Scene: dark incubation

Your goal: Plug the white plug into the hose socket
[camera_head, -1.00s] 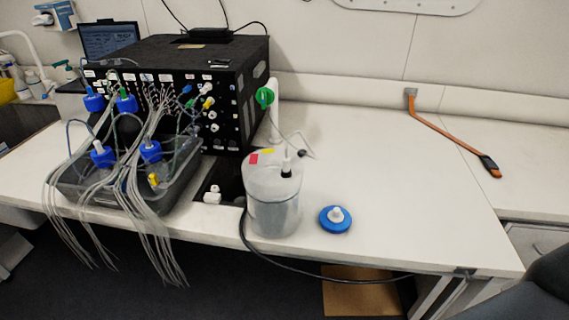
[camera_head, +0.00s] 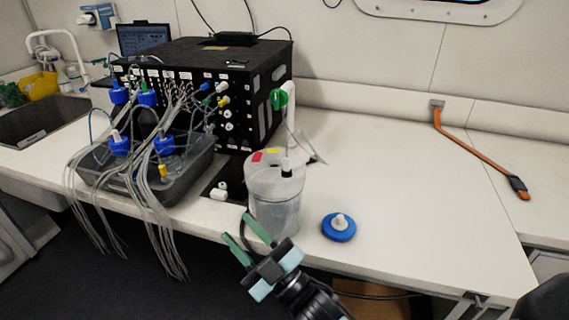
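A small white piece (camera_head: 218,191) sits at the bench's front edge, between the tray and the clear container; it may be the white plug, but it is too small to be sure. The clear container (camera_head: 275,200) stands upright with a dark fitting (camera_head: 287,167) and a thin hose on top. A blue cap (camera_head: 339,228) with a white stub lies to its right. I cannot tell which part is the hose socket. My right gripper (camera_head: 236,226) is open and empty, in front of the bench edge, lower left of the container. My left gripper is not in view.
A black box (camera_head: 270,110) with many ports stands behind. A grey tray (camera_head: 190,172) holds blue-capped bottles, with bundles of tubes hanging over the front edge.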

